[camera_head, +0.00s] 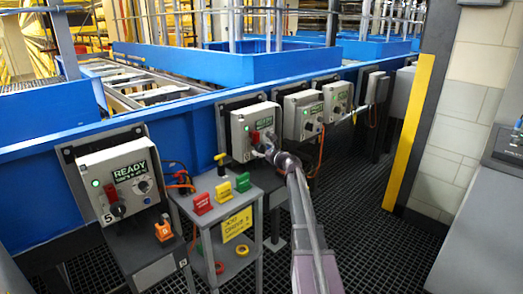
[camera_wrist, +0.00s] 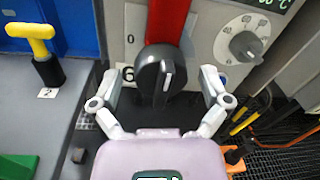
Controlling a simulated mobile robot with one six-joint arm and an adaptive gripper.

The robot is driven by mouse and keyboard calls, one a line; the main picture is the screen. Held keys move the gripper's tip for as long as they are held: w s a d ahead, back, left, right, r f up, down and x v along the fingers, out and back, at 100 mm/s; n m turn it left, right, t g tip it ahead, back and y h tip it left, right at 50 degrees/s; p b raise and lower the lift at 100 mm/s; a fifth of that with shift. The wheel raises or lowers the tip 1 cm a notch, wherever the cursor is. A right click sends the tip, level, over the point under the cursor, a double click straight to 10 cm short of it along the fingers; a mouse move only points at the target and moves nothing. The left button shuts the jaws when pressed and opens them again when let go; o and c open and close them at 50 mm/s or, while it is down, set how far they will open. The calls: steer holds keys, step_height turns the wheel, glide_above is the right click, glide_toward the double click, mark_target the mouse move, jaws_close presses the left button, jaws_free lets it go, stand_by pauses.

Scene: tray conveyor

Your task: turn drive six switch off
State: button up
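The drive six control box (camera_head: 247,127) is grey, with a lit green display and green lamp, mounted on the blue conveyor side. Its switch (camera_wrist: 160,72) is a black rotary knob below a red part (camera_wrist: 170,22). In the wrist view the knob's white mark is near upright; a "0" is at its upper left and a "6" at its lower left. My gripper (camera_wrist: 161,76) is open, one finger on each side of the knob; I cannot tell whether they touch it. In the head view my gripper (camera_head: 270,152) is at the box's lower right and hides part of it.
The box marked 5 (camera_head: 118,170) stands at left, other boxes (camera_head: 303,115) at right. A small grey stand below holds red (camera_head: 202,204), yellow (camera_head: 223,192) and green (camera_head: 243,182) tags. A yellow T-handle (camera_wrist: 32,38) is left of the knob. A grey dial (camera_wrist: 245,45) is right.

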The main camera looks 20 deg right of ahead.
steer(key=c, duration=1)
steer(key=shift+o, duration=0.3)
steer(key=shift+n, duration=0.4)
steer(key=n, duration=0.3)
steer(key=shift+w+d, duration=0.1)
steer(key=n+b, duration=0.1)
steer(key=n, duration=0.8)
steer(key=shift+d+n+y, duration=0.1)
steer(key=shift+n+y, duration=0.3)
steer(key=n, duration=0.5)
steer(key=shift+w+r+y, duration=0.1)
steer(key=shift+y, duration=0.2)
